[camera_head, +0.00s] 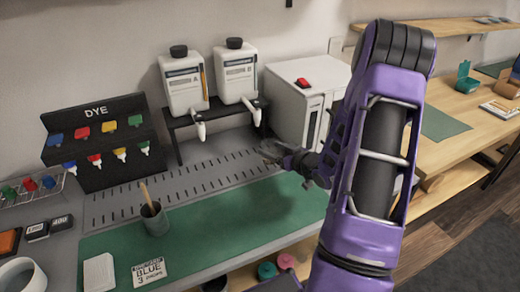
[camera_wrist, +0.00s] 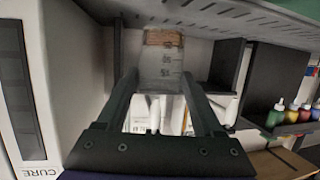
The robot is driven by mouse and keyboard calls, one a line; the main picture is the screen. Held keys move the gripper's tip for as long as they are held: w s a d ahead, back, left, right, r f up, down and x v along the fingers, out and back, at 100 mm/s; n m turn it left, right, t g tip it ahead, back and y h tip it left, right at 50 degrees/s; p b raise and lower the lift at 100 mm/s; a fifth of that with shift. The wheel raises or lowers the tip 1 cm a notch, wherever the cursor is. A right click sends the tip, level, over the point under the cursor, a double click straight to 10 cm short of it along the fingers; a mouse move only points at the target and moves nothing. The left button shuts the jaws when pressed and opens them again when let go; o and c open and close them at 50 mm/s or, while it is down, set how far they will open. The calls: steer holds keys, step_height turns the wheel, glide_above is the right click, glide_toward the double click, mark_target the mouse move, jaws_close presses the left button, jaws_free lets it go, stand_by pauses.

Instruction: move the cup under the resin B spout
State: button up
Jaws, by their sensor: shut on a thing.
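My gripper (camera_head: 278,153) is over the grey slotted counter, in front of the white box and to the right of the resin bottles. In the wrist view my gripper (camera_wrist: 160,85) is shut on a clear cup (camera_wrist: 163,70) with measuring marks and a brownish band at its upper picture end. In the head view the cup cannot be made out clearly. Two white resin bottles, left (camera_head: 183,82) and right (camera_head: 236,72), stand on a black rack. Their labels are too small to read. Their spouts, left (camera_head: 201,131) and right (camera_head: 256,117), hang at the front, left of my gripper.
The white box (camera_head: 296,105) with a red switch stands close behind my gripper; its side reads CURE in the wrist view (camera_wrist: 22,90). The black rack (camera_head: 220,111) and DYE stand (camera_head: 95,112) are to the left.

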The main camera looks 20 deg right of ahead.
mark_target(265, 141)
steer(key=w, duration=0.3)
steer(key=w+a, duration=0.1)
steer(key=w, duration=0.2)
steer(key=shift+w+a, duration=0.2)
steer(key=shift+w, duration=0.2)
steer(key=shift+f+b, duration=0.45)
steer(key=shift+f, duration=1.3)
steer(key=shift+f, duration=0.2)
steer(key=o, duration=1.4)
steer(key=shift+r, duration=0.25)
steer(key=p+v, duration=0.1)
steer(key=v, duration=1.1)
